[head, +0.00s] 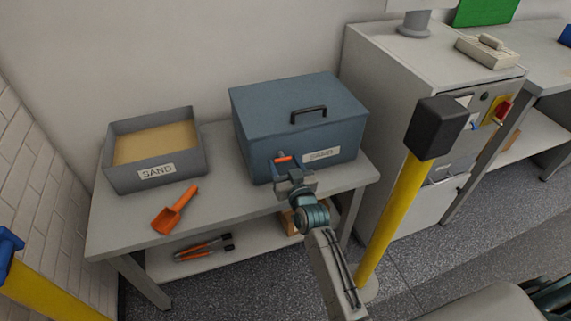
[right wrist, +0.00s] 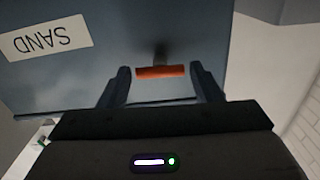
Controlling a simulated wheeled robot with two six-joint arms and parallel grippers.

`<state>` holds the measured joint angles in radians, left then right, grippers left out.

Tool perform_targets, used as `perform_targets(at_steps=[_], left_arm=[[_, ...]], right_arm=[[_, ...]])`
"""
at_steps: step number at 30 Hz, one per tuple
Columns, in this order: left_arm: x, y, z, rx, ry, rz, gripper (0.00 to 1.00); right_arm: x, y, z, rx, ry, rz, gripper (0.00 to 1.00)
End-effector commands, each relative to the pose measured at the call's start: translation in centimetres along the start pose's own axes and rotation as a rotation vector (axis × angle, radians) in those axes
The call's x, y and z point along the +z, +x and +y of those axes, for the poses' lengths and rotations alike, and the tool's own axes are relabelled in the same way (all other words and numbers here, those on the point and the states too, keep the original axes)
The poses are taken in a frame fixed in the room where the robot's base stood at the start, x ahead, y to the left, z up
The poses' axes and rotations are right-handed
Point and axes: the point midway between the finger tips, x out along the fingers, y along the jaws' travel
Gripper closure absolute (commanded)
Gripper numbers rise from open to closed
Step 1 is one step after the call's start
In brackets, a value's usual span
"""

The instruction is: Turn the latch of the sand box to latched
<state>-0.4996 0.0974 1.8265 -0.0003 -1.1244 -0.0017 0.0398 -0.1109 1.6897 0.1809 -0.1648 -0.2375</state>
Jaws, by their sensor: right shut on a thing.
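The sand box (head: 252,130) is a closed blue-grey box with a black lid handle and a SAND label, on the bench. Its latch (head: 284,158) is a short orange bar on the front face, left of the label, lying about level. The box front (right wrist: 110,70) and the orange latch (right wrist: 160,71) also show in the right wrist view, where the label is upside down. My right gripper (head: 282,170) is at the box front, its two fingers (right wrist: 160,85) at the two ends of the latch bar, shut on it. My left gripper is not in view.
An open grey tray (head: 120,180) of sand and an orange scoop (head: 175,209) are on the bench (head: 225,205) at left. Orange-handled pliers (head: 203,248) lie on the shelf below. A yellow post (head: 395,215) with a black top stands right of my arm, before a grey cabinet (head: 370,120).

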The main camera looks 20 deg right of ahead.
Motion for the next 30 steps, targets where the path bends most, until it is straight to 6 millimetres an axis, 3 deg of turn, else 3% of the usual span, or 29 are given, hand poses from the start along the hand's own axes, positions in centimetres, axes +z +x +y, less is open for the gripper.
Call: perform_targets(at_steps=[15,30], left_arm=[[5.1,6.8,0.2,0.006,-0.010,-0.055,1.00],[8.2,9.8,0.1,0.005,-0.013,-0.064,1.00]], right_arm=[[-0.2,0.0,0.0,0.000,0.409,-0.002,0.64],[-0.1,0.0,0.0,0.001,0.884,-0.001,0.64]])
